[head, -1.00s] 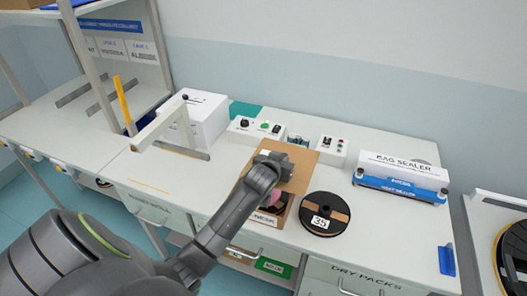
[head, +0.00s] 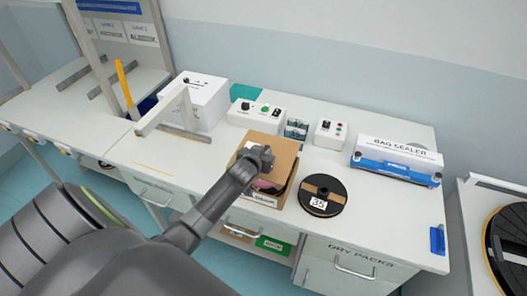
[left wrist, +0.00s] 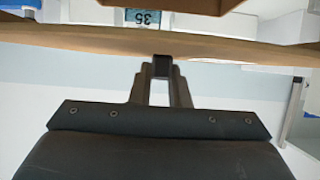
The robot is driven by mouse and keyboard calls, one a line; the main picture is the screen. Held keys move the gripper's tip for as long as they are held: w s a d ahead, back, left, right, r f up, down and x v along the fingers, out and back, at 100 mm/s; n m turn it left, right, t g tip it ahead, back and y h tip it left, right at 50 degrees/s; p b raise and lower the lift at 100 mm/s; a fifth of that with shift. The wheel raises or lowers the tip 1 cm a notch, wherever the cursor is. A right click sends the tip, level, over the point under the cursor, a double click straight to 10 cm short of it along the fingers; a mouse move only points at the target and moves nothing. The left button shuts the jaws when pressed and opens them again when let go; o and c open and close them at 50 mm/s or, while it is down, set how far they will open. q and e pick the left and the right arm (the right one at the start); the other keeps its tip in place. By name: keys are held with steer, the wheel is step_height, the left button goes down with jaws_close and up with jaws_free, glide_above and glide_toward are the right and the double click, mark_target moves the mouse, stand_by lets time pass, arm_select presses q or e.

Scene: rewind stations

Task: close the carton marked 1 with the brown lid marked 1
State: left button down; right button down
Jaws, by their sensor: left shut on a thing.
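The brown lid (head: 284,153) is held by my left gripper (head: 262,157) over the carton (head: 283,199) on the bench. The lid spans the back part of the carton. Pink and dark contents show in the opening in front of it, and a white label is on the carton's front. I cannot read a number on lid or carton. In the left wrist view the lid (left wrist: 100,40) is a brown board across the picture, and the shut fingers (left wrist: 162,72) meet at a dark piece against it. Whether the lid touches the carton is hidden. My right gripper is not in view.
A black reel marked 35 (head: 323,194) lies close right of the carton. Control boxes (head: 255,114) stand behind it. A bag sealer (head: 398,158) is at the right and a white box (head: 205,100) at the left. The bench front left of the carton is mostly clear.

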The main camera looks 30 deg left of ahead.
arm_select(q)
step_height(320, 180, down, 4)
steer(key=b, duration=0.3)
steer(key=shift+f, duration=0.15)
steer(key=shift+f+b, duration=0.35)
steer(key=shift+f, duration=0.05)
steer(key=shift+p, duration=0.35)
stand_by(1.1)
steer(key=shift+f+b, duration=0.95)
steer(key=shift+f, duration=0.2)
steer(key=c, duration=1.3)
jaws_free()
steer(key=b+v, duration=0.2)
steer(key=v, duration=1.5)
steer(key=shift+s+d, duration=0.15)
steer(key=shift+s, duration=0.1)
